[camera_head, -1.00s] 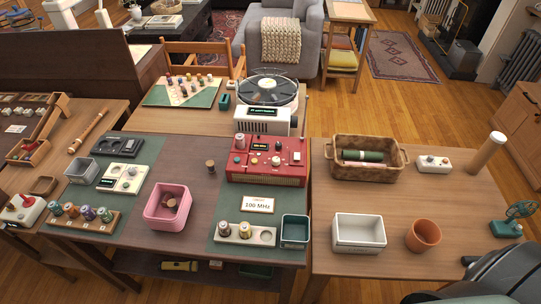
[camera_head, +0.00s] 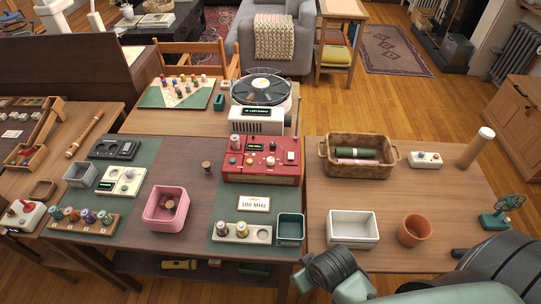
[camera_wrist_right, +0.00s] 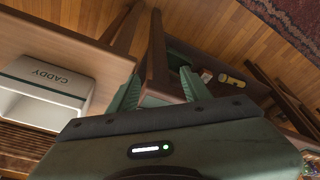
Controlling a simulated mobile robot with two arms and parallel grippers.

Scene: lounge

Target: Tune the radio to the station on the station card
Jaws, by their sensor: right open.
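The red radio (camera_head: 262,172) stands at the back right of the middle table's work area. Its top panel has a small dark display, several knobs and a white switch; the display's text is too small to read. The station card (camera_head: 254,204), a white card reading 100 MHz, lies in front of the radio. My right arm comes in at the bottom right, in front of the table. My right gripper (camera_wrist_right: 162,90) shows in the right wrist view with its green fingers apart and nothing held between them. My left gripper is not in view.
A green box (camera_head: 291,229) and a cream tray of knobs (camera_head: 262,236) lie in front of the card. A white caddy (camera_head: 353,243), a terracotta pot (camera_head: 411,231) and a wicker basket (camera_head: 329,166) stand at right. A pink bin (camera_head: 149,207) stands left.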

